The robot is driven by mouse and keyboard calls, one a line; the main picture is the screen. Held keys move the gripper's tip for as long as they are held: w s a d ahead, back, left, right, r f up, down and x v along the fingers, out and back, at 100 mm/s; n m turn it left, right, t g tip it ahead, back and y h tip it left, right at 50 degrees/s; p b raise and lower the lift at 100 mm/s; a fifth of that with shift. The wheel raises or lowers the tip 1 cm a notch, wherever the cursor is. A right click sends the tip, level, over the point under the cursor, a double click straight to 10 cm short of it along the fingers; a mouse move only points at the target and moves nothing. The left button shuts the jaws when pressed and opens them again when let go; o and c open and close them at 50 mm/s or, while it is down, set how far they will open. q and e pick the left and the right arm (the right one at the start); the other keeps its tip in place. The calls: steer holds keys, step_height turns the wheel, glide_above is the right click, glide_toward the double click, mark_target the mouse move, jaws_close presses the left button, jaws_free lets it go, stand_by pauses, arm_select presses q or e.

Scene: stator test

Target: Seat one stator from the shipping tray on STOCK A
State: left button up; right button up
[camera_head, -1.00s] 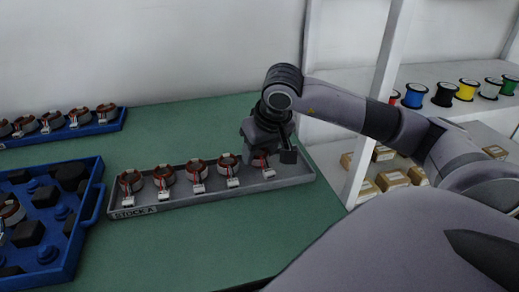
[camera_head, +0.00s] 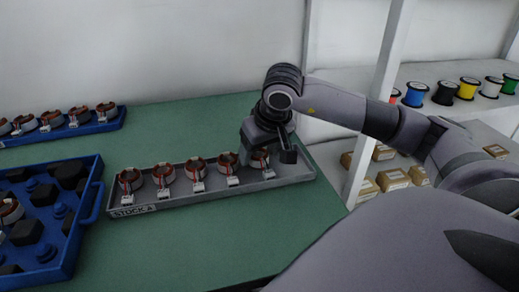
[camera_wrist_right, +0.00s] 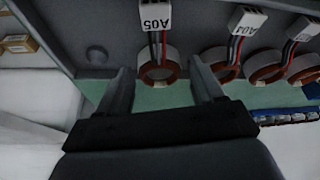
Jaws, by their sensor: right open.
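The grey STOCK A tray (camera_head: 190,203) lies on the green bench with a row of several stators, copper windings with white tagged connectors. My right gripper (camera_head: 268,154) is open at the tray's right end, pointing down around the rightmost stator (camera_head: 260,161). In the wrist view, the open right gripper (camera_wrist_right: 163,92) has one finger on each side of that stator (camera_wrist_right: 158,70), tagged A05, with visible gaps. It sits in the tray beside A04 (camera_wrist_right: 228,66). A blue tray (camera_head: 80,258) at the left holds a stator (camera_head: 10,211) and dark blocks. My left gripper is out of view.
A second blue tray (camera_head: 100,130) with a row of stators stands at the back left. A white shelf post (camera_head: 375,110) is close at right, with spools and small boxes behind.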

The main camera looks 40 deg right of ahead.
steer(key=shift+r, duration=0.15)
steer(key=shift+r+p, duration=1.95)
steer(key=shift+r, duration=0.4)
steer(key=o, duration=0.6)
steer(key=shift+c, duration=0.2)
steer(key=v, duration=0.7)
